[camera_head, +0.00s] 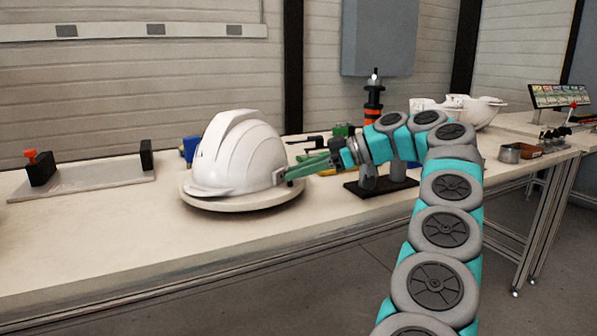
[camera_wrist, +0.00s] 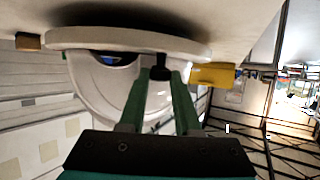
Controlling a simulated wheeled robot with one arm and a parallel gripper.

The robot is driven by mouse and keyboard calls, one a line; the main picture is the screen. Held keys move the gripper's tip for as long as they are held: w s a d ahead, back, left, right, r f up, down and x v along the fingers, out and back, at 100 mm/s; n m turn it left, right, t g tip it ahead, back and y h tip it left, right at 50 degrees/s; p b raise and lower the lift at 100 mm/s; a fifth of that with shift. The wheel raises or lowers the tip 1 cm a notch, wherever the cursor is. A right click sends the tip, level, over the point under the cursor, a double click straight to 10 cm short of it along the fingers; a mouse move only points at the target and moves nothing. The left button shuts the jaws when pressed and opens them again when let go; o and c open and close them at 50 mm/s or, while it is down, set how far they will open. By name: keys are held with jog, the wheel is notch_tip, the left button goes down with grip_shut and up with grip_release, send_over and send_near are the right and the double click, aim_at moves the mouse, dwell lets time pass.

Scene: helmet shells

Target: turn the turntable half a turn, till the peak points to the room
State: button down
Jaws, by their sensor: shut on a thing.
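The white helmet shell (camera_head: 237,155) sits upright on the round cream turntable (camera_head: 240,207), with its brim reaching toward the left front. My gripper (camera_head: 287,178) comes in from the right, at the right side of the shell just above the disc. In the wrist view, which is upside down, the green fingers of my gripper (camera_wrist: 160,76) close on a small dark peg (camera_wrist: 160,73) by the turntable rim (camera_wrist: 130,38). The helmet shell (camera_wrist: 95,85) is right behind the fingers. The foot of the peg is partly hidden by the fingers.
A plate with a black block and a red-topped clamp (camera_head: 40,168) lies at the left. More white shells (camera_head: 480,108) stand at the back right. The bench front (camera_head: 150,235) is clear.

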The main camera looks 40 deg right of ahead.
jog(key=c, duration=0.9)
grip_release()
jog(key=shift+r, duration=0.1)
jog(key=shift+s+d+r+p, duration=0.3)
jog(key=shift+r+p, duration=0.05)
jog(key=shift+p, duration=0.35)
jog(key=shift+p+v, duration=0.85)
jog(key=shift+v, duration=0.1)
jog(key=shift+f+p+v, duration=0.2)
jog(key=shift+p+v, duration=0.45)
jog(key=shift+v, duration=0.5)
jog(key=shift+s+d+r, duration=0.4)
jog(key=shift+s+r, duration=0.15)
jog(key=shift+s, duration=0.05)
jog(key=shift+s+d, duration=0.25)
jog(key=shift+d, duration=0.15)
